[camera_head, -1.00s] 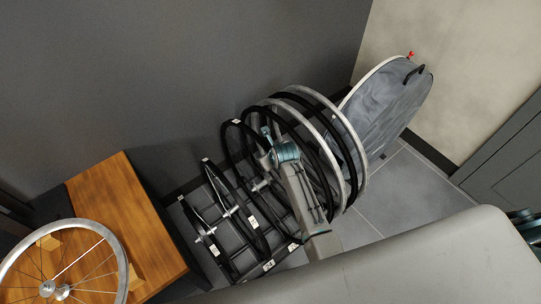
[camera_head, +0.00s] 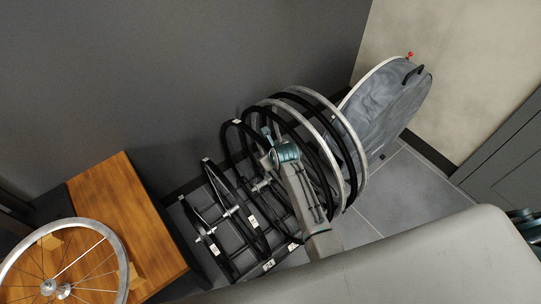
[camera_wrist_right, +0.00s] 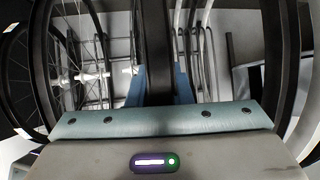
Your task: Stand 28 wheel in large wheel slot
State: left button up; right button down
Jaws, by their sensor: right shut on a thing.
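My right gripper (camera_head: 271,158) is among the large wheels in the floor rack (camera_head: 272,264). In the right wrist view, the teal jaws (camera_wrist_right: 155,88) are shut on a dark rim or tyre (camera_wrist_right: 154,40) that runs upright between them. In the head view, large wheels with black and grey rims (camera_head: 352,135) stand close together around and beyond the gripper. I cannot tell which rim is the held one there, or whether it touches the rack floor; my arm hides part of it. Smaller black wheels (camera_head: 243,233) stand at the rack's left. My left gripper is not in view.
A wooden stand (camera_head: 120,200) at the left bears a silver wheel (camera_head: 112,240). A grey round wheel bag (camera_head: 390,105) leans by the wall at the right. Grey floor (camera_head: 405,190) is open right of the rack. A dark cabinet (camera_head: 510,150) stands far right.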

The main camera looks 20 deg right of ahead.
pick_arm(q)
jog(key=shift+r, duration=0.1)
pick_arm(e)
jog(key=shift+d+f, duration=0.45)
jog(key=shift+d, duration=0.35)
jog(key=c, duration=1.2)
grip_release()
jog(key=shift+w, duration=0.2)
jog(key=shift+c, duration=0.2)
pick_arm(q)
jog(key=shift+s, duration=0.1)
pick_arm(e)
jog(key=v, duration=1)
jog(key=shift+w+p, duration=0.2)
jog(key=shift+p, duration=0.2)
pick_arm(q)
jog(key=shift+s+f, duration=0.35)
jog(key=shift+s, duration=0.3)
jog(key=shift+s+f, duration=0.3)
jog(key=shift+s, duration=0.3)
pick_arm(e)
jog(key=shift+s+r, duration=0.35)
jog(key=shift+r, duration=0.1)
